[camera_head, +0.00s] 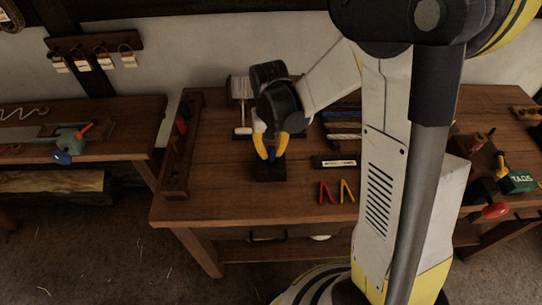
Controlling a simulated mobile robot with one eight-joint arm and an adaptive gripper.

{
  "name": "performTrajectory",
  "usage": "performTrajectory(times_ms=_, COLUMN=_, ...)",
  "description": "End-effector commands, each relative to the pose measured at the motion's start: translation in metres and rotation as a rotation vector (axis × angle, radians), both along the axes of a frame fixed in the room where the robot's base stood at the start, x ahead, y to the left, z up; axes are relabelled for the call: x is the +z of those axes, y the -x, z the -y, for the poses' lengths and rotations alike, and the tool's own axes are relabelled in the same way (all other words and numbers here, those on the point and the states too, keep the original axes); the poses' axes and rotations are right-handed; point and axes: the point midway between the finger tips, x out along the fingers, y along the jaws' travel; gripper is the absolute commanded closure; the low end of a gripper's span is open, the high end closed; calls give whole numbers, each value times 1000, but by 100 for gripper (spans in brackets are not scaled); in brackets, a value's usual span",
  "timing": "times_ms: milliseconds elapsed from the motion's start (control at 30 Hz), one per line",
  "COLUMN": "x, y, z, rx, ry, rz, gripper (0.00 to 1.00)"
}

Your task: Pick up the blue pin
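The blue pin (271,155) is a small blue piece, seen just above a dark square block (266,171) on the wooden bench. My gripper (271,156) points down over this block from the back. Its two yellow fingers curve inward, and their tips lie close on both sides of the blue pin, so it looks shut on it. The fingers hide part of the pin. I cannot tell whether the pin's lower end is still in the block.
The wooden bench (215,205) has a dark rack (182,145) along its left edge. Red and yellow V-shaped pieces (336,192) and a labelled dark block (334,162) lie right of the gripper. My arm column hides the bench further right. A green box (518,182) stands at far right.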

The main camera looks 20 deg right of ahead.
Motion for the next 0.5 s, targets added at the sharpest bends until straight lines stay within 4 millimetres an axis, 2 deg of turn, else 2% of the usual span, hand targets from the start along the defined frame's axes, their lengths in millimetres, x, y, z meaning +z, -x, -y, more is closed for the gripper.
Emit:
performTrajectory(times_ms=333, x=1, y=0, z=0, rx=0, ry=0, rz=0, gripper=100)
performTrajectory(times_ms=500, x=11, y=0, z=0, rx=0, ry=0, rz=0, gripper=100)
